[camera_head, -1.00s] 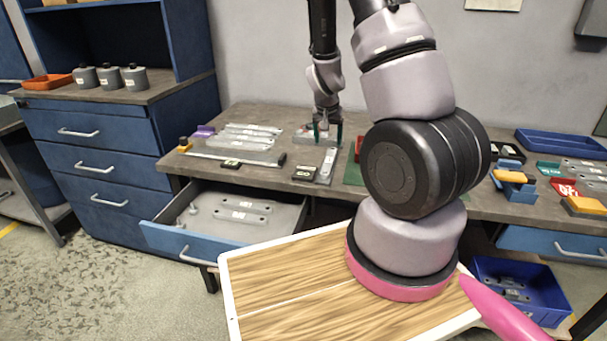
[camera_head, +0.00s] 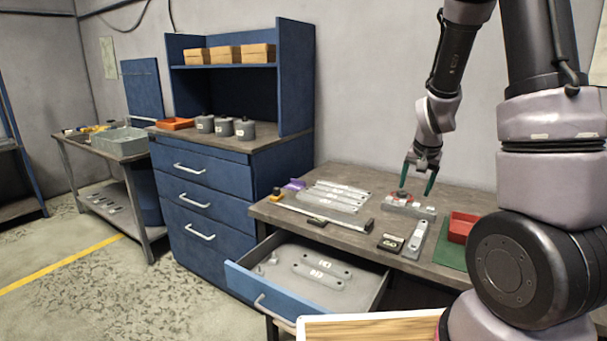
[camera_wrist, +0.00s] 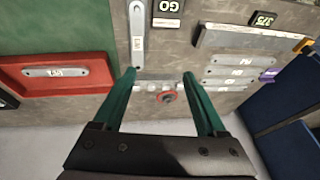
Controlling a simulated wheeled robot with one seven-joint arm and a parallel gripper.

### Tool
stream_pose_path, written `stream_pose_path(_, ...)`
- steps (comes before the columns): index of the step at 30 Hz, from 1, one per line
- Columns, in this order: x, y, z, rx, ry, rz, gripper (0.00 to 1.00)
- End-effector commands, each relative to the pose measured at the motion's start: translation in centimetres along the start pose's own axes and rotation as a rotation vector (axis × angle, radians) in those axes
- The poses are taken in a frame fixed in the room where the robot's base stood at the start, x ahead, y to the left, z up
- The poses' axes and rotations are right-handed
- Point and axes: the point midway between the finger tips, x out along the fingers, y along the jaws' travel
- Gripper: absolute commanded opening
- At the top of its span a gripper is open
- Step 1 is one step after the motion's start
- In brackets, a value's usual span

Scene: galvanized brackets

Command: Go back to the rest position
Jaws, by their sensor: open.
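My gripper (camera_head: 422,177) is open, with its two green fingers pointing down above the back part of the workbench (camera_head: 345,178). A small grey fixture with a red round part (camera_head: 405,198) lies on the bench just below and beside the fingers. In the wrist view the fingers (camera_wrist: 161,82) stand apart with nothing held between them, and the red round part (camera_wrist: 166,97) shows in the gap beyond them. Whether the fingers touch the fixture cannot be told.
An open drawer (camera_head: 262,302) with galvanized brackets (camera_head: 321,266) juts out from the bench front. More brackets (camera_head: 335,196) lie on the bench left of my gripper. A red tray (camera_head: 460,228) sits on a green mat right of it. A blue cabinet (camera_head: 215,170) stands at left.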

Motion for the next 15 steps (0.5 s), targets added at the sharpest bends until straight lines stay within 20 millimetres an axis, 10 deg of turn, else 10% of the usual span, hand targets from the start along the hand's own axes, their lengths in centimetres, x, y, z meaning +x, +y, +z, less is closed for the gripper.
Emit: stream_pose_path(15, -22.8, -2.3, 5.7, -0.086, 0.027, -0.282, 0.74)
